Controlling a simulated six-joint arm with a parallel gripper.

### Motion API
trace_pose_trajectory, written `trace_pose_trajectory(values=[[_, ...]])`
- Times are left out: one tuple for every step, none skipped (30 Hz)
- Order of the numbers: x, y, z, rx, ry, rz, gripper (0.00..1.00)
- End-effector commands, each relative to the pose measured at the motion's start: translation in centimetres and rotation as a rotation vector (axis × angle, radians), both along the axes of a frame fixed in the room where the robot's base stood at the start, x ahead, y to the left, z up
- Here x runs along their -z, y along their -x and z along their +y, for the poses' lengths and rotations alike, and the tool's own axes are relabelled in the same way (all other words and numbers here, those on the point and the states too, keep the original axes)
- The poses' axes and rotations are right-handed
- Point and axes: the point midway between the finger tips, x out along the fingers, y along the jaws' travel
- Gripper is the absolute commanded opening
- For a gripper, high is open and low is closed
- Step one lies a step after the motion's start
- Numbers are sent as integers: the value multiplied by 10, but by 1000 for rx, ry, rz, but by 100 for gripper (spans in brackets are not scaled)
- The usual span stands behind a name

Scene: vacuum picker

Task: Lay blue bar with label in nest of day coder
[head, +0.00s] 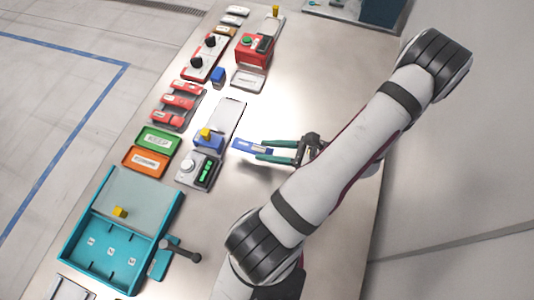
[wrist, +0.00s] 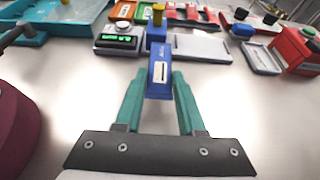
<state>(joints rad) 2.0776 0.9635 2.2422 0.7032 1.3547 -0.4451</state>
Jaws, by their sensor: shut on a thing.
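The blue bar (head: 246,147) has a white label, which shows clearly on its upper face in the wrist view (wrist: 160,73). My gripper (head: 264,151) is shut on it with two long teal fingers, and the bar points away from me beyond the fingertips (wrist: 159,80). In the head view the bar is right of a blue block with a yellow knob (head: 208,141) and a flat pale plate (head: 229,116). A grey unit with a green display (head: 198,170) stands beside the block. I cannot tell for sure which of these is the day coder, or see its nest clearly.
A teal tray (head: 68,247) with a yellow piece lies front left. Green (head: 158,139) and orange (head: 148,162) trays, red pieces (head: 178,101) and a red box with a green button (head: 252,50) line the left and back.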

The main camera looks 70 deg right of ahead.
Motion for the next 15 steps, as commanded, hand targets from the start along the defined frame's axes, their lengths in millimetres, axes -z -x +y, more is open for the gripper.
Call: trace_pose_trajectory(values=[[-14, 0, 0, -1, 4, 2, 0], [-22, 0, -1, 0, 5, 3, 0], [-31, 0, 0, 1, 4, 2, 0], [-37, 0, 0, -1, 4, 2, 0], [-41, 0, 0, 0, 3, 2, 0], [-47, 0, 0, 0, 2, 1, 0], [-50, 0, 0, 1, 0, 0, 0], [-52, 0, 0, 0, 1, 0, 0], [-54, 0, 0, -1, 1, 0, 0], [-55, -1, 0, -5, 0, 0, 0], [-56, -4, 0, -13, -1, 0, 0], [-58, -9, -2, -29, 0, 1, 0], [-60, -14, -3, -47, 1, 1, 0], [-63, -22, -5, -69, 3, 1, 0], [-68, -34, -7, -105, 3, 1, 0]])
